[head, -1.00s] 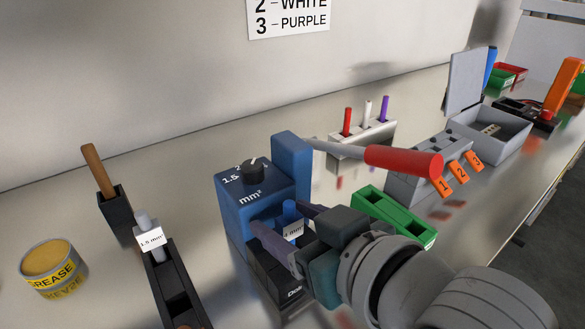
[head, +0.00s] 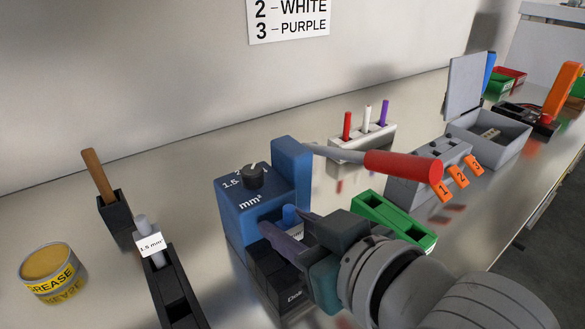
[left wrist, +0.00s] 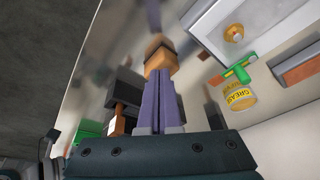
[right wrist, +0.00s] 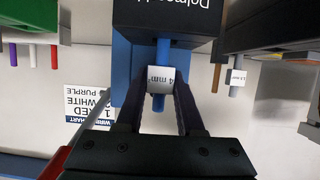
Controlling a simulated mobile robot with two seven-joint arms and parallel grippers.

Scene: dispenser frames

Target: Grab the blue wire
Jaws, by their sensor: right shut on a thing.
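The blue wire (head: 290,214) stands in the black holder (head: 275,274) in front of the blue machine. In the right wrist view the blue wire (right wrist: 164,52) carries a white "4 mm²" label (right wrist: 160,79). My right gripper (head: 292,228) is shut on the blue wire, its purple fingers (right wrist: 162,88) on both sides of the label. The wire's lower end is hidden in the holder. My left gripper (left wrist: 162,72) shows only in its own wrist view. Its fingers are together, with a brown piece just beyond the tips; I cannot tell whether they touch it.
The blue machine (head: 240,210) with a dial and a red lever (head: 400,165) stands close beside the right gripper. A green tray (head: 395,220) is to its right. A black holder with a 1.5 mm² wire (head: 145,228) and a grease tin (head: 50,272) are left.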

